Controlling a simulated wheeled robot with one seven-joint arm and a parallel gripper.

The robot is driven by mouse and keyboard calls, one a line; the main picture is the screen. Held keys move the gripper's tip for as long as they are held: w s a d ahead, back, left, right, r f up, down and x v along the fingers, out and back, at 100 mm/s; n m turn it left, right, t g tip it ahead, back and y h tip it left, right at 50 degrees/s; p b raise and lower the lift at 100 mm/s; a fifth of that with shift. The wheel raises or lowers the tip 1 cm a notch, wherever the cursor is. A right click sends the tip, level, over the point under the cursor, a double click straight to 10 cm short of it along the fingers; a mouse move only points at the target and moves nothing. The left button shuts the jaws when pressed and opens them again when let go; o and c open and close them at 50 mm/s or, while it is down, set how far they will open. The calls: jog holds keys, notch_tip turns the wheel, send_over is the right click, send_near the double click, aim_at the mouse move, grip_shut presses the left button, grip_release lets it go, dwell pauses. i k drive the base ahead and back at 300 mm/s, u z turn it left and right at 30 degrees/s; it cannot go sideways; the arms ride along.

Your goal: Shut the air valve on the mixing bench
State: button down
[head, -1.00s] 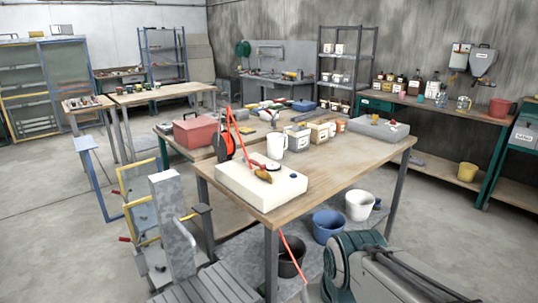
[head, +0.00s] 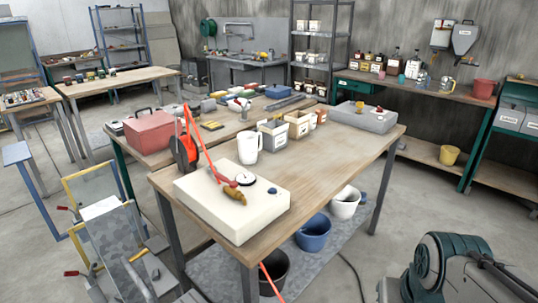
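The mixing bench (head: 330,165) is a wooden-topped table in the middle of the head view. A cream box (head: 215,208) sits on its near left corner. On the box is a brass valve-like fitting (head: 235,194) with a small red part beside it, joined to a red hose (head: 201,150). This looks like the air valve; whether it is open or shut is too small to tell. A round white gauge (head: 246,178) and a dark blue knob (head: 272,190) are beside it. Part of my arm shows at the bottom right, apart from the bench. My gripper is not in view.
A white jug (head: 249,147) and open boxes (head: 298,124) stand behind the cream box. A grey box (head: 378,121) is at the far right end. Buckets (head: 313,234) stand on the lower shelf. A framed cart (head: 112,240) is at the left.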

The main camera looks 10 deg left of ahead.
aim_at(233, 184)
jog(key=u, duration=0.15)
jog(key=i, duration=0.55)
jog(key=u, duration=0.75)
jog(key=i, duration=0.4)
jog(key=u, duration=0.5)
